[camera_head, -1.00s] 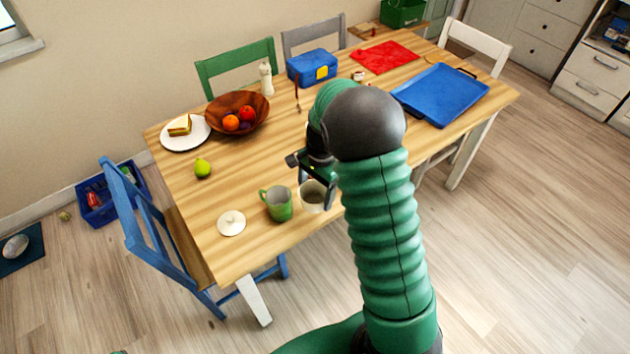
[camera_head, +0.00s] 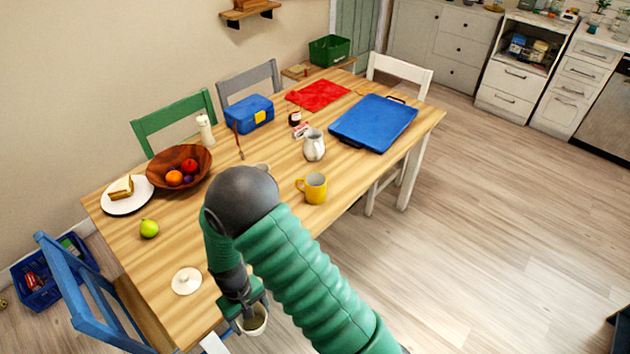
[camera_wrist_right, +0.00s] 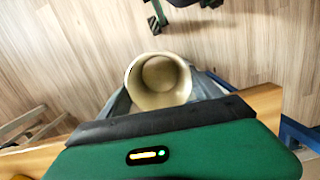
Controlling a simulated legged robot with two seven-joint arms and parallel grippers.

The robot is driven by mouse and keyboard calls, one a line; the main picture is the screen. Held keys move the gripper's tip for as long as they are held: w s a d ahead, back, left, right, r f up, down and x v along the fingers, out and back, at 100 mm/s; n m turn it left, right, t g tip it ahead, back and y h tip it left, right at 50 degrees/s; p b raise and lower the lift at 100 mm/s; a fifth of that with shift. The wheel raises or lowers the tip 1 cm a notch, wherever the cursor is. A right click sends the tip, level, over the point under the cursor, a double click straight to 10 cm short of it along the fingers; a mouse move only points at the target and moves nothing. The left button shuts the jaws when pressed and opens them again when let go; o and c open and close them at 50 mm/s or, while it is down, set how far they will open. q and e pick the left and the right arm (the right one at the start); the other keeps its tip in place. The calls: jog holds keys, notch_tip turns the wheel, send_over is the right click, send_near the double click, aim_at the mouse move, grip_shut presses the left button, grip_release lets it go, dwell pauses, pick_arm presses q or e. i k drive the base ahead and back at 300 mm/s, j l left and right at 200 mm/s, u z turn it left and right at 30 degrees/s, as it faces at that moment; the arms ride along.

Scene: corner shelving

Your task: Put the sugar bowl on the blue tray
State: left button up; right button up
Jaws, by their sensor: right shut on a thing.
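My right gripper (camera_head: 250,312) is shut on the sugar bowl (camera_head: 257,322), a cream, open-topped round vessel. It holds the bowl at the table's near edge, and the right wrist view looks into the bowl (camera_wrist_right: 158,82) between the fingers, with floor beyond. The blue tray (camera_head: 373,122) lies at the far right end of the table, bare on top, well away from the gripper. A white lid (camera_head: 186,281) lies on the table left of the gripper. My left gripper is not in view.
A yellow mug (camera_head: 313,187) and a white jug (camera_head: 313,145) stand between my arm and the tray. A small jar (camera_head: 295,118) is behind the jug.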

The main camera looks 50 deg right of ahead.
aim_at(368, 119)
jog(key=l+z, duration=0.15)
jog(key=l, duration=1.4)
